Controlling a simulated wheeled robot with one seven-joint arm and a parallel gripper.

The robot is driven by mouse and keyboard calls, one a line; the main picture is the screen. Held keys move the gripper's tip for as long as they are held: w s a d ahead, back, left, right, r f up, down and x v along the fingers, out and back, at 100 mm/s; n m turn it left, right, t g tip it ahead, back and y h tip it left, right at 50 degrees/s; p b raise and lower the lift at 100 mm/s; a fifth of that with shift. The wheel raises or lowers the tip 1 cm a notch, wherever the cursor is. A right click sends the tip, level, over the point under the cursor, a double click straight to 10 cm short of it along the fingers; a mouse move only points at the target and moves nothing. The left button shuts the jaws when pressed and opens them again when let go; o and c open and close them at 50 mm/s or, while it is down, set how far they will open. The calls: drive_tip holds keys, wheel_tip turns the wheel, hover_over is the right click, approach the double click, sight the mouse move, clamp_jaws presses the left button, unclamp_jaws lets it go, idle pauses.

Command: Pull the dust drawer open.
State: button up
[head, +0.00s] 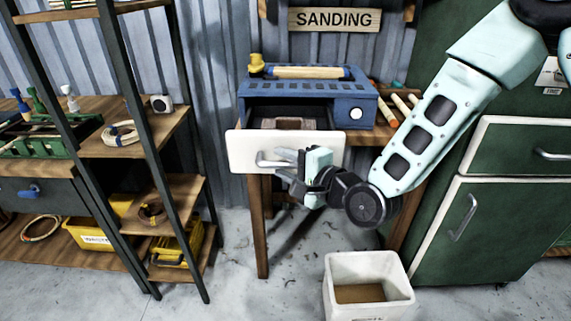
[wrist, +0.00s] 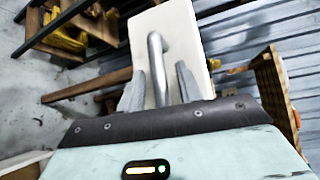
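The dust drawer has a white front panel (head: 250,142) and stands pulled out from the blue sanding machine (head: 315,90). Its dark inside shows behind the panel, with something brown in it. A grey metal bar handle (head: 262,160) is on the panel. My gripper (head: 286,165) is in front of the panel at the handle's right part. In the wrist view the handle (wrist: 157,60) runs between the two grey fingers of my gripper (wrist: 160,80), with a visible gap on each side. The fingers look open around it. The handle's near end is hidden by the gripper body.
A white bin (head: 340,297) with brown contents stands on the floor below, to the right. A green cabinet (head: 450,255) is on the right, partly behind my arm. A wooden shelf unit (head: 180,190) stands at left.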

drive_tip(key=v, duration=0.6)
drive_tip(key=p+v, duration=1.1)
drive_tip(key=p, duration=0.6)
drive_tip(key=shift+s+p, duration=0.15)
drive_tip(key=shift+p, duration=0.25)
drive_tip(key=shift+f, duration=0.1)
